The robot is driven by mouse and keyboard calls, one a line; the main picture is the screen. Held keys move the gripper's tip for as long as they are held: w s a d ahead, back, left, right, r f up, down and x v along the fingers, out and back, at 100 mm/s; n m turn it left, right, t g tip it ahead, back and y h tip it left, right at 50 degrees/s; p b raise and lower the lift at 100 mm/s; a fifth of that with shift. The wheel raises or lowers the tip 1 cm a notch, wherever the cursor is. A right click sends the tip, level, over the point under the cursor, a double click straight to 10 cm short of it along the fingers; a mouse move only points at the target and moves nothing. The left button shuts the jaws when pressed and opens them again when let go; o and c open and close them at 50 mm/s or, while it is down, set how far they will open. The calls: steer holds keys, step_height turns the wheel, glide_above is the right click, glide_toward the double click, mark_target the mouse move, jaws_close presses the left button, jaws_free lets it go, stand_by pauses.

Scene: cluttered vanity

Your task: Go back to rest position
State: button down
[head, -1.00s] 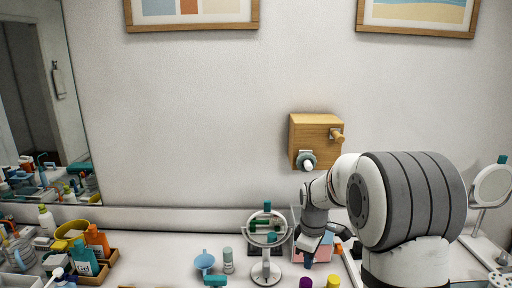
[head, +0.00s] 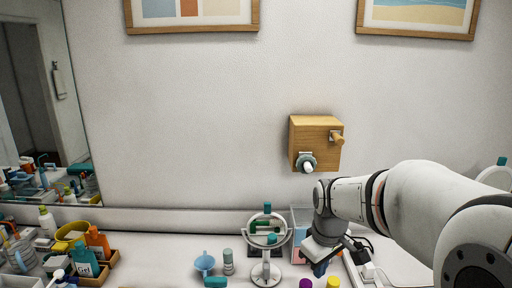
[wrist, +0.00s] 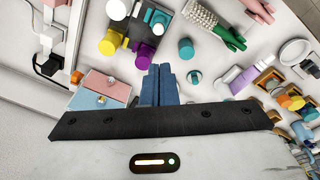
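My gripper (head: 322,268) hangs low over the vanity counter, at the lower right of the head view, in front of a clear-sided box (head: 300,222). In the wrist view its two blue fingers (wrist: 160,70) are side by side with almost no gap, and nothing shows between them. A teal-topped round item (wrist: 185,48) and a purple item (wrist: 144,55) stand just beyond the fingertips. The fingertips are partly hidden in the head view.
A round stand mirror (head: 266,238) is left of my gripper. Purple (head: 305,283) and yellow (head: 333,282) caps stand in front. A wooden box (head: 314,143) is on the wall above. Bottles and a yellow bowl (head: 70,235) crowd the left. Bare counter (head: 160,250) lies between.

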steer(key=s+r+m+t, duration=0.1)
steer(key=s+m, duration=0.6)
steer(key=s, duration=0.8)
steer(key=shift+r+t, duration=0.4)
steer(key=shift+t, duration=0.1)
steer(key=shift+d, duration=0.1)
